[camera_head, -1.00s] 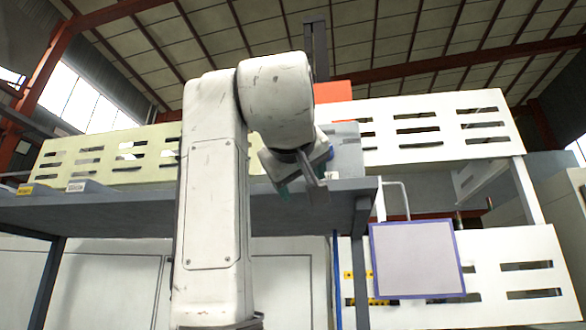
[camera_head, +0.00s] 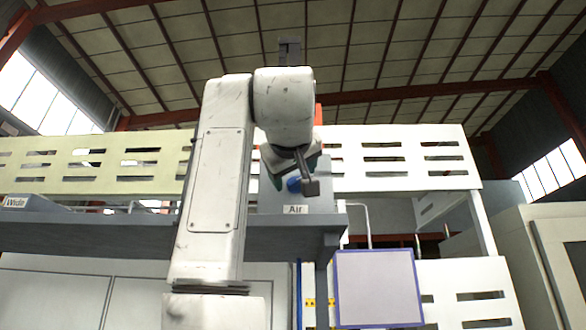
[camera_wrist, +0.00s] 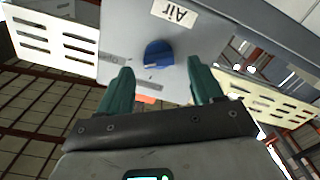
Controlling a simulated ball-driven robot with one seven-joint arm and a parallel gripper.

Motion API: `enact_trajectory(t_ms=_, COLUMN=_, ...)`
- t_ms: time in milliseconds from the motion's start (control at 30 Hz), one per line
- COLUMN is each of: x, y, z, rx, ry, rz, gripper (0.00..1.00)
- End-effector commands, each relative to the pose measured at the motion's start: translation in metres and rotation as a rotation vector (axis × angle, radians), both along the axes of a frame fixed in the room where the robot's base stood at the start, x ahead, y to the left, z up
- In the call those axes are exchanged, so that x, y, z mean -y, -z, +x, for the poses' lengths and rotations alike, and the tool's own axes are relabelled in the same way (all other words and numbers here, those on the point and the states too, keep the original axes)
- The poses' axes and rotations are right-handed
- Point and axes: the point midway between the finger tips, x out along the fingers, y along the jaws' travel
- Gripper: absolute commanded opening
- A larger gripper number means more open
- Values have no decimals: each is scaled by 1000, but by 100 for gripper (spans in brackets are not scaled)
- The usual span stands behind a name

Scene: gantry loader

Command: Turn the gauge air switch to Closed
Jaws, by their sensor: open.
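The gauge air switch is a blue knob (camera_wrist: 158,50) on the face of a grey box (camera_wrist: 112,45) labelled Air (camera_wrist: 174,14). In the wrist view it sits between and just beyond the fingertips of my gripper (camera_wrist: 160,72). My gripper is open, with one green finger on each side and no clear contact. In the head view my gripper (camera_head: 291,172) is in front of the box (camera_head: 322,197) and partly hides the blue knob (camera_head: 293,184). Faint marks beside the knob are too small to read, so its setting cannot be told.
The box stands on a grey shelf (camera_head: 130,235). Another box labelled Wide (camera_head: 15,202) is at the far left of the shelf. A blue-framed panel (camera_head: 378,288) hangs lower right. Slotted white panels (camera_head: 405,160) stand behind.

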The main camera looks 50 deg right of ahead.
Motion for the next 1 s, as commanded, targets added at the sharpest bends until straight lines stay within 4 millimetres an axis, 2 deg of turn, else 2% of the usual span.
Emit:
enact_trajectory(t_ms=200, x=13, y=0, z=11, rx=-2, ry=0, rz=0, gripper=66)
enact_trajectory(t_ms=500, x=15, y=1, z=12, rx=-1, ry=-1, rz=0, gripper=66)
enact_trajectory(t_ms=1000, x=14, y=1, z=12, rx=-1, ry=-1, rz=0, gripper=18)
